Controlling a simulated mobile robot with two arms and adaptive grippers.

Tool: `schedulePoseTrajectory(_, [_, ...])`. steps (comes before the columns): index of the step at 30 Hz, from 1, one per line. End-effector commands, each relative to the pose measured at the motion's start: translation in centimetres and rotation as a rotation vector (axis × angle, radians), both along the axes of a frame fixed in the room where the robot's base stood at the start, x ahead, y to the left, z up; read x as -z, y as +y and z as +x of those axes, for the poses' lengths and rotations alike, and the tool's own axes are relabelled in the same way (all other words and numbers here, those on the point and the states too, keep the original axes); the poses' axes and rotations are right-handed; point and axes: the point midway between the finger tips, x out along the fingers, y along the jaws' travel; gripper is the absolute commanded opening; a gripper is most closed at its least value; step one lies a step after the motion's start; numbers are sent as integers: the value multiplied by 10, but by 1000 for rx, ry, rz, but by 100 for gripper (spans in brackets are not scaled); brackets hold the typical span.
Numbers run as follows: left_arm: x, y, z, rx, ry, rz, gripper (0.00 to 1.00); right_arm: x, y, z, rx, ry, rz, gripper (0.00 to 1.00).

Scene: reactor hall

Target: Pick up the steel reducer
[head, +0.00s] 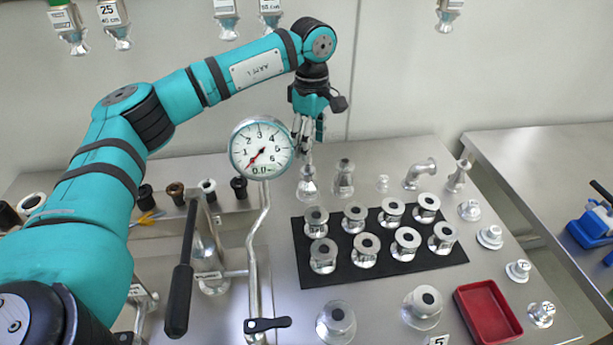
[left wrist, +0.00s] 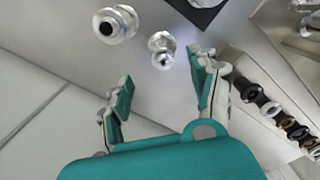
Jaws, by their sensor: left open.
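A shiny steel fitting that looks like the steel reducer (head: 308,184) stands on the steel bench, behind the black mat and right of the gauge. My left gripper (head: 308,138) is directly above it in the head view, fingers pointing down. In the left wrist view the fingers (left wrist: 164,82) are spread apart with nothing between them. The reducer (left wrist: 161,49) shows there just beyond the fingertips, nearer the right finger. It appears apart from both fingers. My right gripper is in neither view.
Another steel fitting (head: 343,178) stands close to the reducer's right. A round pressure gauge (head: 262,149) stands at its left. The black mat (head: 384,270) holds several steel spools in front. A bent elbow (head: 420,173) and a red tray (head: 487,312) are further right.

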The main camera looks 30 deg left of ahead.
Motion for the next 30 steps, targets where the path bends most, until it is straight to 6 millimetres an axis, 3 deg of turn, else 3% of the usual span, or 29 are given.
schedulePoseTrajectory(4, [25, 1, -1, -2, 4, 0, 62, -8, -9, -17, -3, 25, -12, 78])
schedulePoseTrajectory(9, [44, 1, 0, -2, 2, 1, 62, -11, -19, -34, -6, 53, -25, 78])
schedulePoseTrajectory(14, [55, 4, -1, -2, 3, 1, 62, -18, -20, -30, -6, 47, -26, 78])
schedulePoseTrajectory(22, [93, 8, -1, -2, 3, 1, 62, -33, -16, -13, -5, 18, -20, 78])
schedulePoseTrajectory(30, [98, 7, -1, -1, 0, 0, 62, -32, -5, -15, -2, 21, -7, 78])
